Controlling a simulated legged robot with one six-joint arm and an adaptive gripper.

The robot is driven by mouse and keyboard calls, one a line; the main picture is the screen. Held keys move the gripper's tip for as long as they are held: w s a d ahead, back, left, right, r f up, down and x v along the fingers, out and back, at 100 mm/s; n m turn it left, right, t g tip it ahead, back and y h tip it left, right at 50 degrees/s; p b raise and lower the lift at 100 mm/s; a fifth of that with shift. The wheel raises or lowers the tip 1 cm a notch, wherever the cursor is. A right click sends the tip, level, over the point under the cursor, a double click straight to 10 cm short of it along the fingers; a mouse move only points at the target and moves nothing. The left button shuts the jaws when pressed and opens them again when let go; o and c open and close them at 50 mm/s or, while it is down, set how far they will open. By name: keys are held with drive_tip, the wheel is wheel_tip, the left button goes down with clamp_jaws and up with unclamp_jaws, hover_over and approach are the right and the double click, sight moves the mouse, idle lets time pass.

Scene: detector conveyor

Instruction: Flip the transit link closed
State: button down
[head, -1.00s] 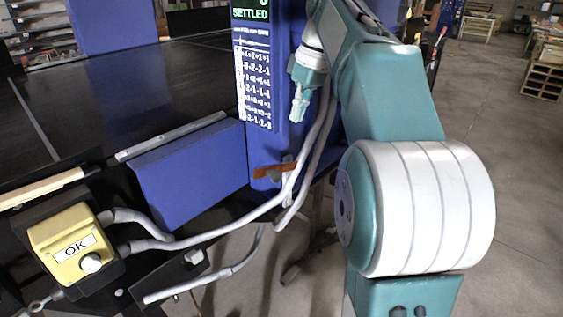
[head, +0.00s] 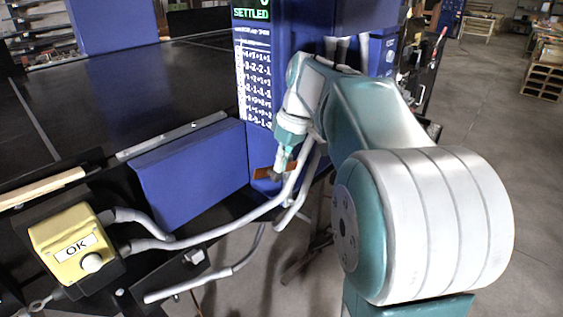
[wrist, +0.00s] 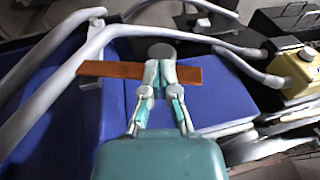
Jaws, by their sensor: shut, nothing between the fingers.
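A flat orange-brown bar, which looks like the transit link (head: 262,173), is at the lower front of the blue column. It lies roughly level across the wrist view (wrist: 110,70). My gripper (head: 279,172) is shut and empty, with its fingertips right at the bar. In the wrist view my gripper (wrist: 160,72) covers the bar's middle, and the bar shows on both sides. I cannot tell whether the fingers touch it. A dark grey rounded piece (wrist: 161,50) shows just beyond the fingertips. The bar's pivot is hidden.
The blue column (head: 258,145) carries a screen (head: 252,13) reading SETTLED. Grey hoses (head: 215,237) run close to the bar and to a yellow OK box (head: 68,243). A blue panel (head: 190,170) and the black conveyor (head: 90,90) are to the left.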

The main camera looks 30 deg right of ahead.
drive_tip(key=shift+a+f, duration=0.1)
drive_tip(key=shift+a, duration=0.15)
